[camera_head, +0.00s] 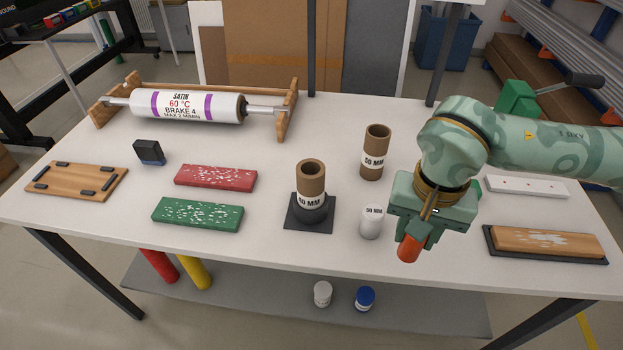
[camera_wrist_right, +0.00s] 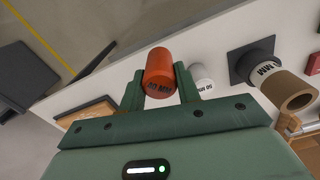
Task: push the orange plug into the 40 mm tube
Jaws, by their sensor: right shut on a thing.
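My right gripper (camera_head: 411,240) is shut on the orange plug (camera_head: 409,250), which sticks out below the jaws near the table's front edge. The right wrist view also shows the orange plug (camera_wrist_right: 160,68) between the two fingers (camera_wrist_right: 160,88); its dark printed number is hard to read. The brown 40 mm tube (camera_head: 312,178) stands upright in a black holder (camera_head: 318,225), left of my right gripper, with its open end up. It also shows at the right of the right wrist view (camera_wrist_right: 288,90). The plug is apart from the tube. My left gripper is out of view.
A white 50 mm plug (camera_head: 371,223) stands between the tube and my right gripper. A brown 50 mm tube (camera_head: 375,150) stands behind. Red (camera_head: 215,178) and green (camera_head: 198,212) blocks lie left; a wooden block (camera_head: 545,240) lies right. A roller (camera_head: 187,105) is at the back.

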